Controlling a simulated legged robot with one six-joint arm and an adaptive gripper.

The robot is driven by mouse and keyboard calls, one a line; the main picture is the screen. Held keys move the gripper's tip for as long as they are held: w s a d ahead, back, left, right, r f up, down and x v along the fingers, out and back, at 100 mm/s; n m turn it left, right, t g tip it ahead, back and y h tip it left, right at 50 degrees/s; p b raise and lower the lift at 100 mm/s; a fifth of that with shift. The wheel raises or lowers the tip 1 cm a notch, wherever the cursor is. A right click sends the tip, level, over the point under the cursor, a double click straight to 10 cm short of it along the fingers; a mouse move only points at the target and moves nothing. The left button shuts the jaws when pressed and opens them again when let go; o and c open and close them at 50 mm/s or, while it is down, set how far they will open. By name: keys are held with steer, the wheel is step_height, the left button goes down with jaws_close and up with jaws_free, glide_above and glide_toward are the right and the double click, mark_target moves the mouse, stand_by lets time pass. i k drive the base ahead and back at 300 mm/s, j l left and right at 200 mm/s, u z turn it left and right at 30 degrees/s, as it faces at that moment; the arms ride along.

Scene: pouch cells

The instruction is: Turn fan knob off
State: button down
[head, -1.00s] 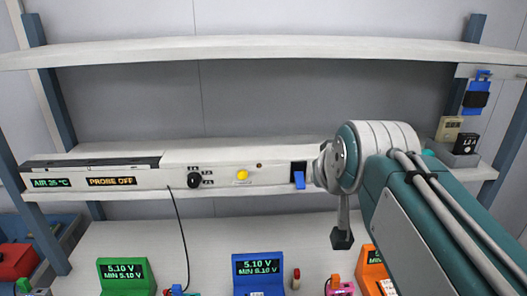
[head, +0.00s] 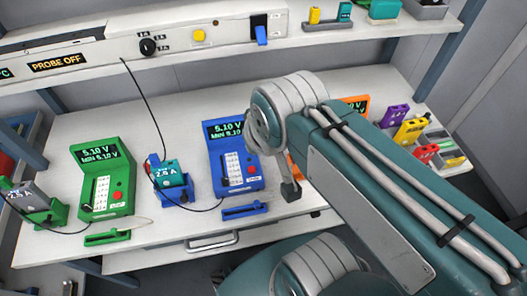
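A black round knob (head: 148,46) sits on the front of the long white panel (head: 222,36) along the shelf edge, upper left of centre. Small dark labels surround it, too small to read surely, and I cannot tell its setting. No label naming a fan is legible. A yellow button (head: 199,36) and a blue lever on a black plate (head: 262,35) are to its right.
A "PROBE OFF" display (head: 57,63) is left of the knob. Green (head: 105,178) and blue (head: 232,160) testers stand on the white bench with cables and small cells. A black cable hangs below the panel. Coloured cells (head: 412,130) lie at the right.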

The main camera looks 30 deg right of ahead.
mark_target(314, 215)
steer(key=k+l, duration=0.1)
steer(key=k, duration=0.7)
steer(key=k+l, duration=0.1)
steer(key=k, duration=0.75)
steer(key=k+l, duration=0.1)
steer(key=k, duration=0.7)
steer(key=k+l, duration=0.1)
steer(key=k, duration=0.75)
steer(key=i+j+z, duration=0.1)
steer(key=i+j, duration=1.7)
